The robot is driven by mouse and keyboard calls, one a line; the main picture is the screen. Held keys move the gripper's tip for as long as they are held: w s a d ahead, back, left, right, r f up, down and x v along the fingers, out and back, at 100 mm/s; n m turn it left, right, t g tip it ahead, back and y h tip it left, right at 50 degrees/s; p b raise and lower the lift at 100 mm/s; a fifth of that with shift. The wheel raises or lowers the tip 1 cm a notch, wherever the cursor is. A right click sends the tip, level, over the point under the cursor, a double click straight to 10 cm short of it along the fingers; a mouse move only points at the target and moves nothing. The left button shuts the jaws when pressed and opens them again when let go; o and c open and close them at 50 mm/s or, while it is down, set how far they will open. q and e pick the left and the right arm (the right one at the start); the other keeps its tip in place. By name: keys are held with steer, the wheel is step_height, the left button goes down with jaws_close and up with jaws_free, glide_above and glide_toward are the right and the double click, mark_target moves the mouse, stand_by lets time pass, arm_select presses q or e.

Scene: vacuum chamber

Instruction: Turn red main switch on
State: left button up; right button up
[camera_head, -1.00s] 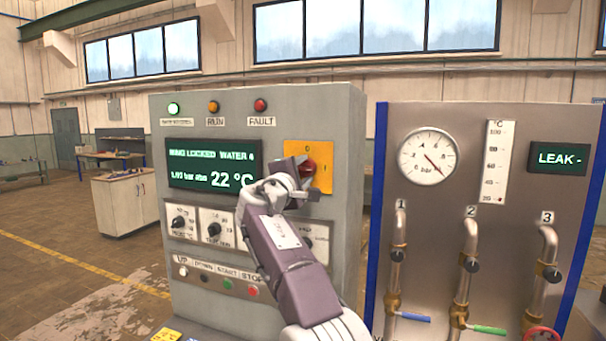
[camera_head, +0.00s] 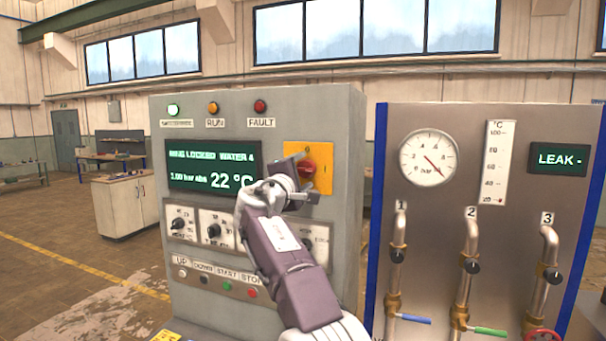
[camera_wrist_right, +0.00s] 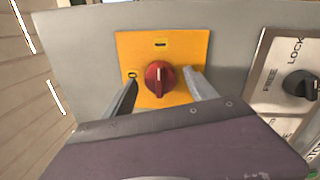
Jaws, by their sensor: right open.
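The red main switch (camera_head: 308,167) is a round knob on a yellow plate (camera_head: 323,152), on the front of the grey control cabinet. In the right wrist view, the red knob (camera_wrist_right: 160,77) has a pale bar running vertically, in line with the dark mark at the plate's top; the "0" mark is to the left. My right gripper (camera_head: 299,182) is open, in front of the knob and partly covering it. In the right wrist view, the fingers (camera_wrist_right: 160,92) are on either side of the knob, apparently not touching it. My left gripper is out of view.
The cabinet has a lit green screen (camera_head: 213,167), a lit lamp (camera_head: 173,110), dials and a row of buttons below. To the right stands a pipe panel (camera_head: 455,215) with a gauge and valves. The floor at left is open.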

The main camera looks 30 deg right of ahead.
steer(key=b+v, duration=0.4)
steer(key=v, duration=0.4)
steer(key=shift+s+a, duration=0.2)
steer(key=shift+s, duration=0.05)
steer(key=shift+f, duration=0.1)
